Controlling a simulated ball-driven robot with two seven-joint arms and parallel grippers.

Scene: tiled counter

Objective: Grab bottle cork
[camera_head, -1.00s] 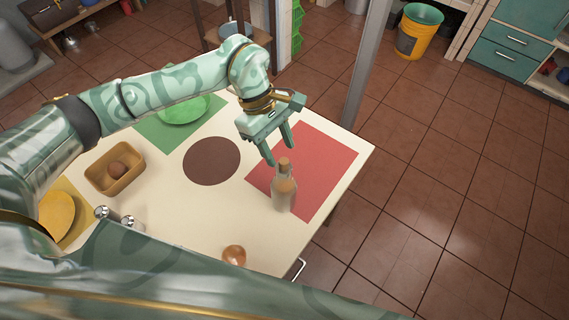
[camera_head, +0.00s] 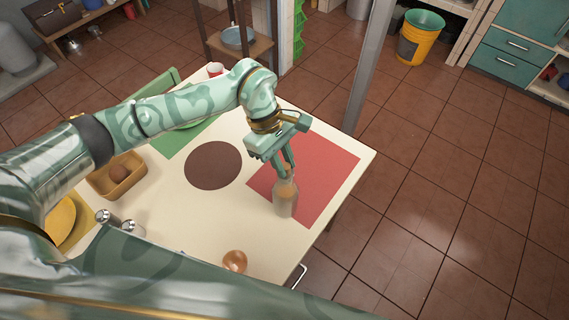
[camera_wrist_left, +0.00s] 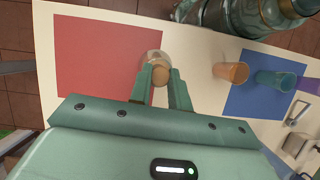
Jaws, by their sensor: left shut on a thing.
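The bottle (camera_head: 285,201) is clear glass and stands upright at the near left edge of the red mat. Its cork (camera_wrist_left: 160,74) is tan and round in the left wrist view, between the two fingertips, with the glass bottle's rim behind it. My left gripper (camera_head: 289,171) reaches down over the bottle's top and is shut on the cork. In the head view the fingers mostly hide the cork. The left gripper also shows in the left wrist view (camera_wrist_left: 160,76). My right gripper is not in view.
The red mat (camera_head: 325,170) and a brown round mat (camera_head: 213,165) lie on the cream table. A wooden bowl (camera_head: 117,176), shakers and a copper-coloured object (camera_head: 235,261) stand nearby. In the left wrist view an orange cup (camera_wrist_left: 231,71) stands beside the blue mat (camera_wrist_left: 247,97).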

